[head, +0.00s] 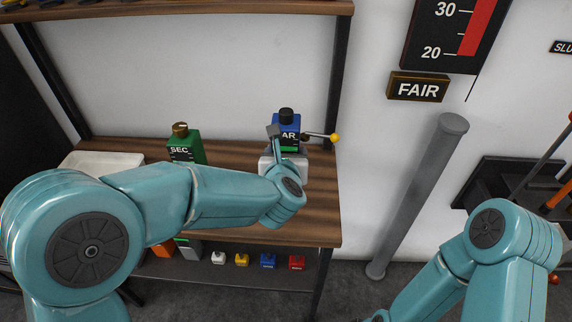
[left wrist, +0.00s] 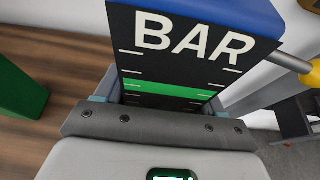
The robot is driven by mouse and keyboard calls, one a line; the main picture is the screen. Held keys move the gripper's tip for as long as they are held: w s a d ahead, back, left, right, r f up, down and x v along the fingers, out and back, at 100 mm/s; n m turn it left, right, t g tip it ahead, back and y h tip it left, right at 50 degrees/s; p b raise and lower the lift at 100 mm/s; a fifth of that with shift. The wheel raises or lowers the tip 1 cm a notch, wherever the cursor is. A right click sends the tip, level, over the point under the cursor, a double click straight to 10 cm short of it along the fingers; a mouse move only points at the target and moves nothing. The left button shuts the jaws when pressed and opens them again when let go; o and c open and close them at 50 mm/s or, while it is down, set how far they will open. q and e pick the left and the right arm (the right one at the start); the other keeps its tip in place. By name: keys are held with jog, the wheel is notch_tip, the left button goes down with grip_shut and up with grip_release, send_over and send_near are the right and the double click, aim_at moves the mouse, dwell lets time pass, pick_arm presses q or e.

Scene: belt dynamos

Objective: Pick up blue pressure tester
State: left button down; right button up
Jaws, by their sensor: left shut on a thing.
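The blue pressure tester (head: 289,127) stands at the right end of the wooden shelf. In the left wrist view, the tester (left wrist: 190,65) fills the upper middle, with "BAR", scale ticks and a green band. My left gripper (head: 287,142) is shut on it, with fingers at its two sides; the gripper also shows in the wrist view (left wrist: 158,108). My wrist hides the tester's lower part. My right gripper is out of sight.
A green "SEC" tester (head: 186,149) stands to the left on the shelf (head: 235,157), near a white tray (head: 88,160). An upper shelf (head: 180,9) hangs above. Small coloured items lie on the lower shelf. A grey pole (head: 415,195) leans at the wall right of the shelf.

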aim_at(286, 111)
pick_arm(q)
notch_tip(286, 111, up, 15)
jog(key=p, duration=0.3)
jog(key=shift+p, duration=0.3)
notch_tip(286, 111, down, 19)
jog(key=b, duration=1.9)
jog(key=shift+r, duration=0.1)
jog(key=shift+f, duration=0.2)
jog(key=shift+f+b, duration=0.25)
jog(key=shift+b, duration=0.25)
jog(key=shift+f, duration=0.15)
dwell(0.3)
jog(key=shift+f, duration=0.15)
